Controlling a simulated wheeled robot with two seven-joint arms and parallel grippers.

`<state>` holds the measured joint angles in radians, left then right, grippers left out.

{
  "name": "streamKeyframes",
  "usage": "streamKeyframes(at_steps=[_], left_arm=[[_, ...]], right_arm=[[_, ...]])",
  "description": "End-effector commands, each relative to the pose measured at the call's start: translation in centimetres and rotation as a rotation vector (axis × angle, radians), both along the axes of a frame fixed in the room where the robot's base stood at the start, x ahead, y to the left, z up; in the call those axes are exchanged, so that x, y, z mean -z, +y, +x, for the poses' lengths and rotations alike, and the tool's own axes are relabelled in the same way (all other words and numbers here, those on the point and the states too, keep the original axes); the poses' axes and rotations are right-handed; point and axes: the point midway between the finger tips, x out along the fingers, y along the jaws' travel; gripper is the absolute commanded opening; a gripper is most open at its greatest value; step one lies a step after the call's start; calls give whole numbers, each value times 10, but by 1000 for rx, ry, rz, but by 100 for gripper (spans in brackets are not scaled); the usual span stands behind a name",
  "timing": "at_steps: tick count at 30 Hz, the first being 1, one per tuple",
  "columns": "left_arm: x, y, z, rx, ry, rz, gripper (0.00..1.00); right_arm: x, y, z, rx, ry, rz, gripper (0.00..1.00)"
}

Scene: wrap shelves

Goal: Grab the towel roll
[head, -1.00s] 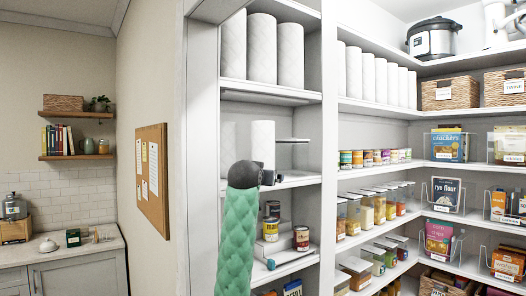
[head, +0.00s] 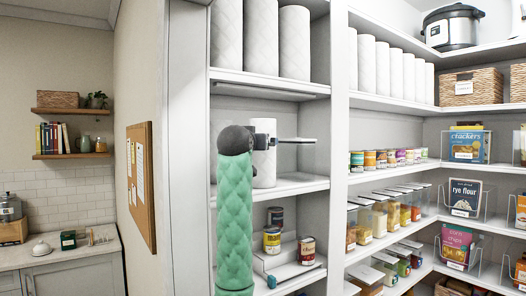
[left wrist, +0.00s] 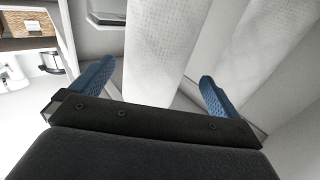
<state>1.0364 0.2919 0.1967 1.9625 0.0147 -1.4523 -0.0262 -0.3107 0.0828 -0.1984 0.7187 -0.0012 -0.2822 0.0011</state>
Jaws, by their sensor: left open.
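A white towel roll (head: 264,168) stands upright on the middle shelf of the narrow left bay, partly hidden by my left arm. My left gripper (head: 263,141) is in front of it in the head view, mostly hidden behind the dark wrist joint. In the left wrist view, the open blue fingers (left wrist: 156,72) have a white quilted roll (left wrist: 155,45) between them, with its lower part hidden by the gripper body. I cannot tell whether they touch it. A second white roll (left wrist: 235,55) is close on the right. My right gripper is not in view.
More white rolls (head: 261,38) stand on the shelf above. Cans (head: 272,240) stand on the shelf below. The upright divider (head: 338,130) borders the bay on the right. A thin dark-edged plate (head: 297,140) sticks out right of the gripper.

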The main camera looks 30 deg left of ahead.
Motion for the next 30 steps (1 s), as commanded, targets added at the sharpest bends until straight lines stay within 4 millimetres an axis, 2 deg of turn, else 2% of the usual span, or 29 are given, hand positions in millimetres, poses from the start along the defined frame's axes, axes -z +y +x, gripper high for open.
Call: streamKeyframes(at_steps=[7, 11, 19, 24, 30], left_arm=[[-2, 3, 12, 0, 2, -1, 100], [-3, 4, 22, 0, 2, -1, 100], [-2, 10, 48, 0, 3, -1, 100], [1, 13, 57, 0, 2, -1, 100], [2, 14, 58, 0, 2, -1, 100]], right_arm=[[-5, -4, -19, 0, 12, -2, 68], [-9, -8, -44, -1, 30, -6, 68], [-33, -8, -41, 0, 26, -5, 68], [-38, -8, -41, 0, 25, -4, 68], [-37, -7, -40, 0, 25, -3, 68]])
